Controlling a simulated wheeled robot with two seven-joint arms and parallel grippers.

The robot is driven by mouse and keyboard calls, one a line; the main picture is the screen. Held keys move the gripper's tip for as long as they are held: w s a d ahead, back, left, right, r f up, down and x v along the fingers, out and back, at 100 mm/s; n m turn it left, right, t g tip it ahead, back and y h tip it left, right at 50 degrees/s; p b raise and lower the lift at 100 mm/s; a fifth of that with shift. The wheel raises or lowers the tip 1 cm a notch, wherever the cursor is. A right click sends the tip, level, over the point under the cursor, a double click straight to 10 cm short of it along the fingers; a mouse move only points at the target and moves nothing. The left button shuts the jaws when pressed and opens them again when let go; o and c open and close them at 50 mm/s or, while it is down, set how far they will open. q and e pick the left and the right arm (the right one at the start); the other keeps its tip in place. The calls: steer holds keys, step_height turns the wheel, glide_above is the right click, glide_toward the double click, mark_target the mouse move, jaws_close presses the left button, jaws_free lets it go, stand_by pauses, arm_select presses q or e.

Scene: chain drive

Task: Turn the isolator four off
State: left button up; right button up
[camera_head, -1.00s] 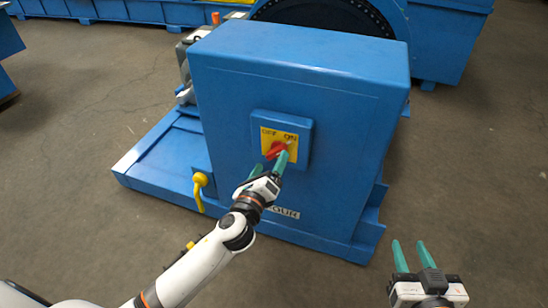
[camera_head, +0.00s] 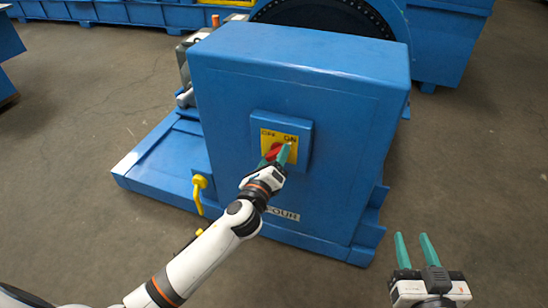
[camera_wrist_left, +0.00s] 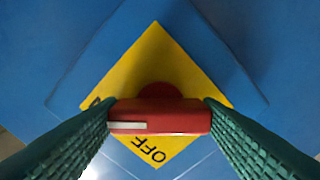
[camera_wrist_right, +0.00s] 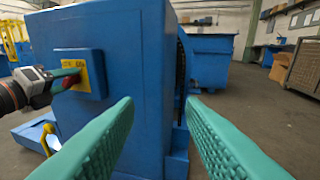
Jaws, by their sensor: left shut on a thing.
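The isolator is a red rotary handle (camera_wrist_left: 160,117) on a yellow plate (camera_wrist_left: 153,70) marked OFF and ON, on a raised blue box (camera_head: 300,128) on the blue cabinet's front. In the left wrist view the handle lies crosswise, with a white mark near its left end. The OFF lettering is below it, and the other label is mostly hidden. My left gripper (camera_head: 275,157) is shut on the handle, a green finger at each end. My right gripper (camera_head: 415,251) is open and empty, low at the right, apart from the cabinet.
The blue cabinet (camera_head: 230,105) stands on a blue base (camera_head: 150,165). A yellow hooked part (camera_head: 199,190) projects at its lower left. The grey floor (camera_head: 470,160) right of the cabinet is clear. Blue bins (camera_wrist_right: 213,60) stand behind.

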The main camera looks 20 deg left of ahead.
arm_select(q)
steer(key=shift+n, duration=0.3)
arm_select(e)
steer(key=shift+f, duration=0.15)
arm_select(q)
steer(key=shift+n, duration=0.6)
steer(key=n+p, duration=0.1)
steer(key=n, duration=0.4)
steer(key=n+p, duration=0.2)
steer(key=n, duration=0.3)
steer(key=shift+n, duration=0.4)
steer(key=n+p, duration=0.2)
steer(key=n, duration=0.1)
steer(key=shift+a+n, duration=0.1)
steer(key=shift+n, duration=0.3)
steer(key=shift+n+p, duration=0.45)
steer(key=shift+n, duration=0.35)
arm_select(e)
steer(key=s+d+f+g+h, duration=0.1)
steer(key=s+d+f+g, duration=0.2)
steer(key=s+f+g, duration=0.2)
steer(key=s+d+f+g+h, duration=0.2)
steer(key=s+f+g, duration=0.3)
steer(key=s+g, duration=0.2)
steer(key=shift+s+d+m+g+h, duration=0.3)
steer(key=shift+s+d+g, duration=0.1)
steer(key=shift+s, duration=0.9)
arm_select(q)
steer(key=o, duration=1)
